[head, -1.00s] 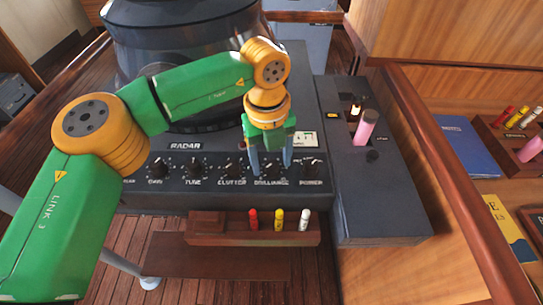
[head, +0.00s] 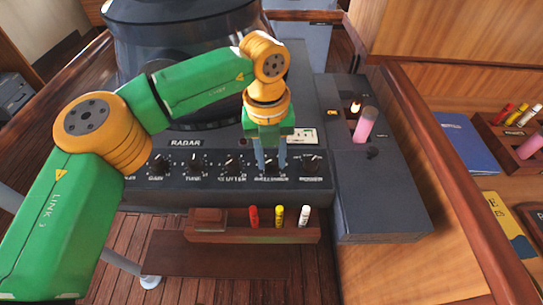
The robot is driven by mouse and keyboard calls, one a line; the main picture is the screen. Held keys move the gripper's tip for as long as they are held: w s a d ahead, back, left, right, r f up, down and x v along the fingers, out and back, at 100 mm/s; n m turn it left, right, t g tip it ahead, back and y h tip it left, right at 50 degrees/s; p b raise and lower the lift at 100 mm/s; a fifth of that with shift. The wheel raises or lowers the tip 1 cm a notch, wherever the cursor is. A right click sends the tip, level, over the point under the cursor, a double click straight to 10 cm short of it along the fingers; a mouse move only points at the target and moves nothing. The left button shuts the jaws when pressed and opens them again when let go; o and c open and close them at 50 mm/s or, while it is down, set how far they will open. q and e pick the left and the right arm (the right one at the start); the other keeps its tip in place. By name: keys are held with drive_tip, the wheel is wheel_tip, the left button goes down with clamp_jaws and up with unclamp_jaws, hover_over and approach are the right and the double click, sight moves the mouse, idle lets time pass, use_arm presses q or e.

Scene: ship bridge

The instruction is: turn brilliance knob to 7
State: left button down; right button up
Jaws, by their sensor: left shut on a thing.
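The radar console's front panel (head: 215,188) carries a row of black knobs with white labels below them. The brilliance knob (head: 271,169) is second from the right, left of the power knob (head: 311,162). My left gripper (head: 271,171) reaches down from above with its blue-grey fingers on either side of the brilliance knob and is shut on it. The fingers cover much of the knob, so its pointer and the number it points to cannot be read. My right gripper is not in view.
The clutter knob (head: 233,164) is close on the left of the fingers. A wooden tray (head: 220,232) with red, yellow and white markers sits below the panel. A side console (head: 385,210) with a pink-handled lever (head: 366,125) stands to the right.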

use_arm(q)
drive_tip(key=m, duration=0.3)
drive_tip(key=shift+m, duration=0.3)
drive_tip(key=m, duration=0.4)
drive_tip(key=shift+w+r+m+p, duration=0.1)
drive_tip(key=shift+m+p, duration=0.2)
drive_tip(key=shift+p, duration=0.05)
drive_tip(key=m, duration=0.4)
drive_tip(key=shift+p, duration=0.4)
drive_tip(key=m, duration=0.5)
drive_tip(key=shift+g+p, duration=0.3)
drive_tip(key=shift+p, duration=0.05)
drive_tip(key=m, duration=0.4)
drive_tip(key=shift+w+m+y, duration=0.1)
drive_tip(key=shift+m+y, duration=0.2)
drive_tip(key=shift+y, duration=0.1)
drive_tip(key=m, duration=0.4)
drive_tip(key=shift+p, duration=0.35)
drive_tip(key=m, duration=0.5)
drive_tip(key=shift+d, duration=0.1)
drive_tip(key=shift+m, duration=1.8)
drive_tip(key=shift+f, duration=0.2)
